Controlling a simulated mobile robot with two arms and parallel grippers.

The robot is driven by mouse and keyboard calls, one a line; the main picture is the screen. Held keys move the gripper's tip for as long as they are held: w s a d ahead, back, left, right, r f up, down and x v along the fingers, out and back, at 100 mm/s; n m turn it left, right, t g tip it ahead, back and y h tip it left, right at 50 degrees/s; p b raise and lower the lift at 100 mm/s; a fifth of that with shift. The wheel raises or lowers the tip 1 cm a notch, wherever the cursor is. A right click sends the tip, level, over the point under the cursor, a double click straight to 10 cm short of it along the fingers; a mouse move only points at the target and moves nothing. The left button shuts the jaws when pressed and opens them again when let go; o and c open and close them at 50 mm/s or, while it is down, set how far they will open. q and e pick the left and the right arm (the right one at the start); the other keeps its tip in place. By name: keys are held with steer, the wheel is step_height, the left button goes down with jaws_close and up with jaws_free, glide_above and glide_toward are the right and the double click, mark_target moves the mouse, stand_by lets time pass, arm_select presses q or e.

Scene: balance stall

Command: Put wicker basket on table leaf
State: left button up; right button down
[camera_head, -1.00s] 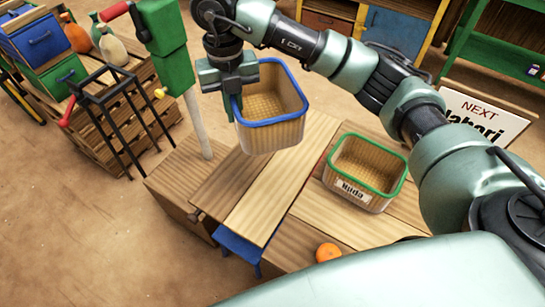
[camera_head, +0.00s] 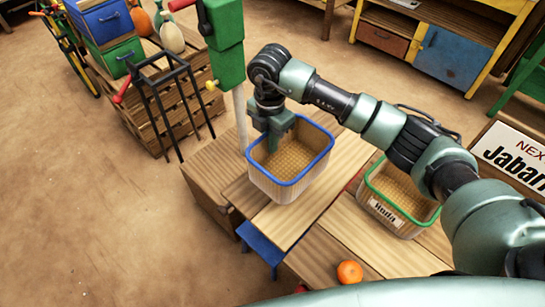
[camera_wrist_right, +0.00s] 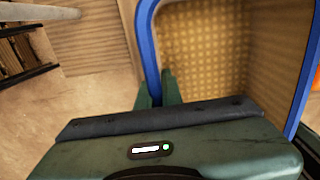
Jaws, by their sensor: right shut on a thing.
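The wicker basket with a blue rim (camera_head: 273,187) is upright over the wooden table leaf (camera_head: 283,230), whose light planks have a blue bracket beneath. I cannot tell whether the basket's bottom touches the leaf. My right gripper (camera_head: 272,146) is shut on the basket's left rim, with one finger inside. In the right wrist view my gripper (camera_wrist_right: 160,90) straddles the blue rim, and the woven inside of the basket (camera_wrist_right: 212,48) shows. My left gripper is not in view.
A green-rimmed basket (camera_head: 392,221) with a name label stands to the right, partly behind my arm. An orange (camera_head: 349,271) lies near the front. A green post (camera_head: 224,50) rises close behind on the left. A sign (camera_head: 515,158) stands at the far right.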

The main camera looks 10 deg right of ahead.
mark_target(271, 160)
steer(key=shift+f, duration=3.8)
steer(key=shift+f, duration=0.1)
steer(key=c, duration=1.6)
jaws_free()
step_height(271, 160, up, 12)
steer(key=shift+r, duration=0.1)
